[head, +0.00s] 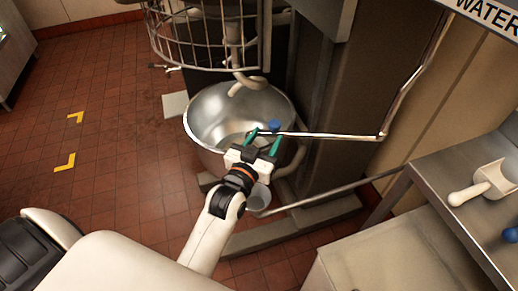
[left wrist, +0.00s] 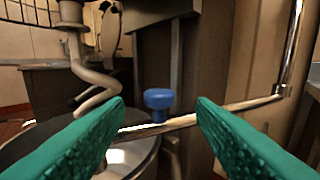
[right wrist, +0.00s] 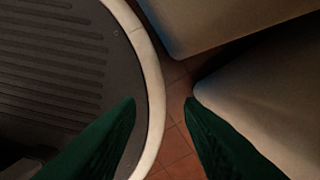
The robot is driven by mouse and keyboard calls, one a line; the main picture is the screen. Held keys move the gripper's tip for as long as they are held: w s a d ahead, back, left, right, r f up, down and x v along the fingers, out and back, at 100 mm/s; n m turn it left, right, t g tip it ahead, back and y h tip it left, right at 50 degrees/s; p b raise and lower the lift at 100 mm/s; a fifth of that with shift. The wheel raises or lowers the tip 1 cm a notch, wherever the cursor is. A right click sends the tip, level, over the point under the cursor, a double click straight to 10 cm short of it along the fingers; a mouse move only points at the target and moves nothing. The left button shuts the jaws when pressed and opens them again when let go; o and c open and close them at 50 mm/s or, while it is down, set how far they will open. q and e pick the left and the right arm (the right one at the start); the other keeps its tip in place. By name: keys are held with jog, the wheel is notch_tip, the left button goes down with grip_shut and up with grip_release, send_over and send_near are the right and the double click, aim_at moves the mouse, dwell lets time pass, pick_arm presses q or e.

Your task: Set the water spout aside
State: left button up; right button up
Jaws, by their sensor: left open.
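The water spout (head: 340,136) is a thin metal pipe that runs level from a bend at the right to above the mixer bowl. A blue knob (head: 274,126) stands near its free end, and it also shows in the left wrist view (left wrist: 158,98). My left gripper (head: 263,141) is open beside the knob, its green fingers pointing towards it. In the left wrist view the knob appears between the fingers and beyond them, not touched. The pipe (left wrist: 235,109) passes behind the right finger. My right gripper (right wrist: 160,103) is open and empty.
The steel mixer bowl (head: 215,105) sits under the spout, with a hook and wire guard (head: 200,40) above. A lower pipe (head: 330,193) crosses near the floor. A steel counter (head: 440,172) with a white scoop (head: 483,187) is at the right. Tiled floor (head: 95,110) is free at left.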

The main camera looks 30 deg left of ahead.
pick_arm(q)
jog(key=s, duration=0.4)
